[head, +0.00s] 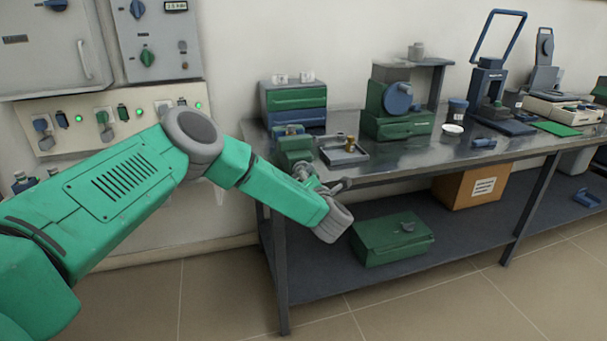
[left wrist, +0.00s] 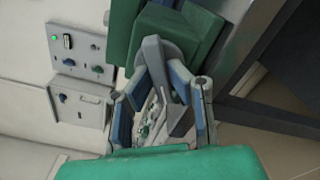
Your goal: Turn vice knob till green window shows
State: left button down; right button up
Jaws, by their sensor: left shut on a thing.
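The green vice (head: 293,148) stands at the left front corner of the metal bench. My left gripper (head: 318,186) reaches it from the left and below, at the bench's front edge. In the left wrist view the green vice body (left wrist: 200,35) is just beyond my left gripper (left wrist: 163,75). There the fingers are shut on the grey vice knob (left wrist: 153,50), which sits against the front of the vice. The fingers cover part of the knob. I cannot make out a green window on the vice. My right gripper is not in view.
A grey tray (head: 331,158) with a small brass piece lies right of the vice. A blue-and-green drawer box (head: 296,100) stands behind. A green box (head: 375,246) is on the lower shelf. A control panel (head: 90,140) is on the left wall. Floor in front is clear.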

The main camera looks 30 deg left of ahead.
pick_arm(q)
jog(key=shift+s+d+f+m+p, duration=0.15)
jog(key=shift+m+p, duration=0.45)
jog(key=shift+m, duration=4.8)
jog(key=shift+w+d+f+m+p, duration=0.1)
jog(key=shift+m+p, duration=0.55)
jog(key=shift+m, duration=4.75)
jog(key=shift+s+d+f+m+p, duration=0.15)
jog(key=shift+m+p, duration=0.45)
jog(key=shift+m, duration=4.8)
jog(key=shift+w+a, duration=0.1)
jog(key=shift+a, duration=0.05)
jog(key=c, duration=1.5)
grip_release()
jog(key=shift+c, duration=0.2)
jog(key=shift+w+r, duration=0.1)
jog(key=shift+w, duration=0.05)
